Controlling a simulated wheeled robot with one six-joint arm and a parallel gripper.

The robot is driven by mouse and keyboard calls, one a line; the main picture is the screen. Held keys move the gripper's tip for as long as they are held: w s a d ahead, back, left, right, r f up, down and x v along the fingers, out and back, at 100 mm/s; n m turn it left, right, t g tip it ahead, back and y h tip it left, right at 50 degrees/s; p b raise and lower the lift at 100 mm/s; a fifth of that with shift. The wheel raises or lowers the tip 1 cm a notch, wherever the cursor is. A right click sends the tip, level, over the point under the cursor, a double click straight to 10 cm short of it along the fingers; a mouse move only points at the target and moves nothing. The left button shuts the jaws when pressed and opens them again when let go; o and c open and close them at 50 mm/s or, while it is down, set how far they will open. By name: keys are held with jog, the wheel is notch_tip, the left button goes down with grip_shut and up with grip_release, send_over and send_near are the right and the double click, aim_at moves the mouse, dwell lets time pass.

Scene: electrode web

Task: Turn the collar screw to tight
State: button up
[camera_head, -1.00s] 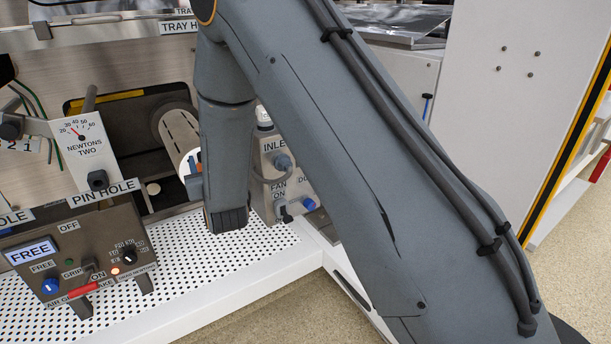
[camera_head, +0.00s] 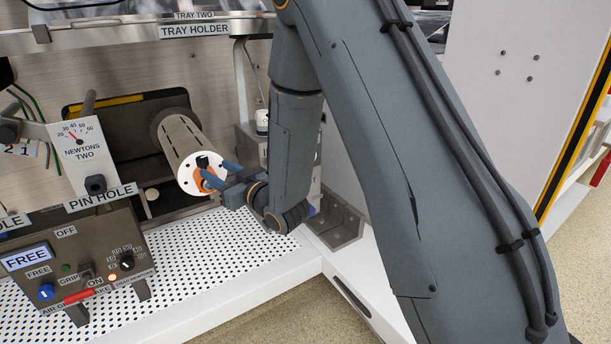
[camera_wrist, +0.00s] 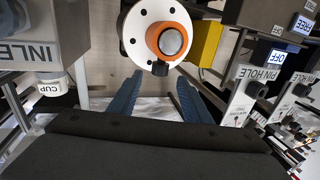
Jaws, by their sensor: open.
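A slotted metal cylinder (camera_head: 182,138) with a white end face (camera_head: 189,181) points out of the back recess. An orange collar ring (camera_head: 207,182) sits around its centre, partly behind my fingers. A small dark knob, which looks like the collar screw (camera_head: 203,161), stands at the top of the ring. In the wrist view the dark knob (camera_wrist: 160,68) is at the lower edge of the orange ring (camera_wrist: 168,40). My gripper (camera_head: 217,172) is open in front of the end face. In the wrist view its blue fingers (camera_wrist: 159,76) flank the knob, apparently without touching it.
A control box (camera_head: 80,262) showing FREE stands at left, with a NEWTONS TWO gauge (camera_head: 82,150) above. An INLET box (camera_wrist: 45,38) stands on the cylinder's other side. A tray holder rail (camera_head: 120,40) runs above.

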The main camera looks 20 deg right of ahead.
jog(key=s+d+r+m+g+h+p, duration=0.2)
jog(key=s+d+r+g+h+p, duration=0.1)
jog(key=s+d+p, duration=0.4)
jog(key=s+d+r+m+g+h+p, duration=0.2)
jog(key=s+d+g+h+p, duration=0.3)
jog(key=s+d, duration=0.5)
jog(key=shift+s+r+g+h+p, duration=0.4)
jog(key=shift+s+r+g+p, duration=0.45)
jog(key=shift+s, duration=0.8)
